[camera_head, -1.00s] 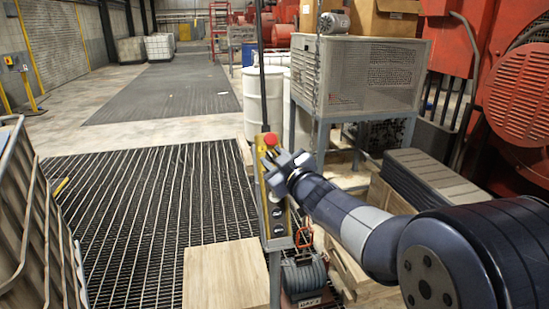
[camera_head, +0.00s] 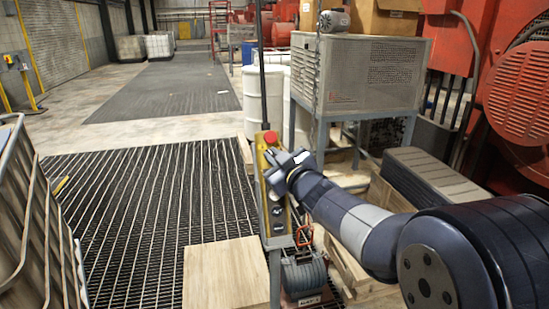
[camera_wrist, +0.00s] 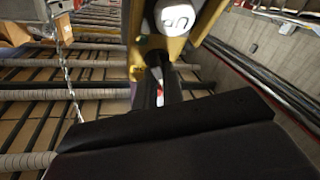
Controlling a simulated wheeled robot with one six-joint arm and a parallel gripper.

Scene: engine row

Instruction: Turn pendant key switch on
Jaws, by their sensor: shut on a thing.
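The yellow pendant (camera_head: 270,215) hangs upright on a black cable, with a red button (camera_head: 270,138) at its top and several round controls down its face. In the head view my gripper (camera_head: 275,168) is at the upper part of the pendant, just below the red button. It is shut on the key switch, which the jaws mostly hide. In the wrist view the pendant's yellow housing (camera_wrist: 206,18) and a white round button (camera_wrist: 178,18) marked "UP" show above my dark gripper (camera_wrist: 160,88). The key's angle cannot be made out.
A grey motor-like unit (camera_head: 303,273) sits below the pendant, beside a wooden board (camera_head: 226,275). A wire cage (camera_head: 25,225) stands at the left. A grey metal cabinet (camera_head: 372,75) on a stand and white drums (camera_head: 256,100) stand behind. The floor grating at left is clear.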

